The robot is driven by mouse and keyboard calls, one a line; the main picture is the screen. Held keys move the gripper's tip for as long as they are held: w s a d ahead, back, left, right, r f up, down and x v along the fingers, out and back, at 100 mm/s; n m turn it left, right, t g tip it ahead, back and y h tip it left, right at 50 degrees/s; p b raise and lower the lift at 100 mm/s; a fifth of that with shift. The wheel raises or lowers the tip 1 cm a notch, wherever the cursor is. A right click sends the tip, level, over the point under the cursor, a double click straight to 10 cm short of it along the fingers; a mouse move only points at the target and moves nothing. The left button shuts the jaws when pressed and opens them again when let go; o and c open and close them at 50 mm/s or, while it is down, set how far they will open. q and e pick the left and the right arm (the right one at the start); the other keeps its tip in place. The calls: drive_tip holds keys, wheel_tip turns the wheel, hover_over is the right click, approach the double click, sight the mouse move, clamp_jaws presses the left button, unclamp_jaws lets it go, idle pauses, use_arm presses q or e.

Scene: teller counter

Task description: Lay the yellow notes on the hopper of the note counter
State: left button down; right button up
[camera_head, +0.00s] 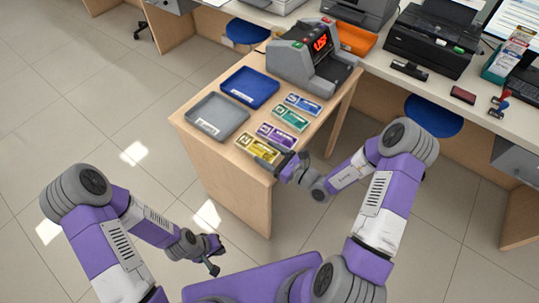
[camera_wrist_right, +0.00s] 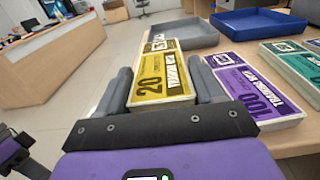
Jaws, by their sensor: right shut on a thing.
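The yellow notes (camera_head: 257,149) form a banded bundle at the near end of the wooden counter. In the right wrist view the yellow notes (camera_wrist_right: 162,75), marked 20, sit between the two fingers of my right gripper (camera_wrist_right: 165,85), which is shut on them. In the head view my right gripper (camera_head: 282,162) is at the counter's near right edge; I cannot tell whether the notes touch the surface. The note counter (camera_head: 308,57) stands at the far end of the counter, with a red lit display. My left gripper (camera_head: 212,257) hangs over the floor, away from the counter; its opening is unclear.
Purple (camera_head: 277,136), green (camera_head: 288,118) and blue (camera_head: 302,104) note bundles lie in a row along the counter's right side. A grey tray (camera_head: 216,132) and a blue tray (camera_head: 249,101) lie to their left. An orange tray (camera_head: 355,43) is beyond the note counter.

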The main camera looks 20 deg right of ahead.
drive_tip(key=shift+f+b, duration=0.65)
drive_tip(key=shift+f, duration=1.2)
drive_tip(key=shift+f, duration=0.15)
drive_tip(key=o, duration=1)
drive_tip(key=shift+o, duration=0.2)
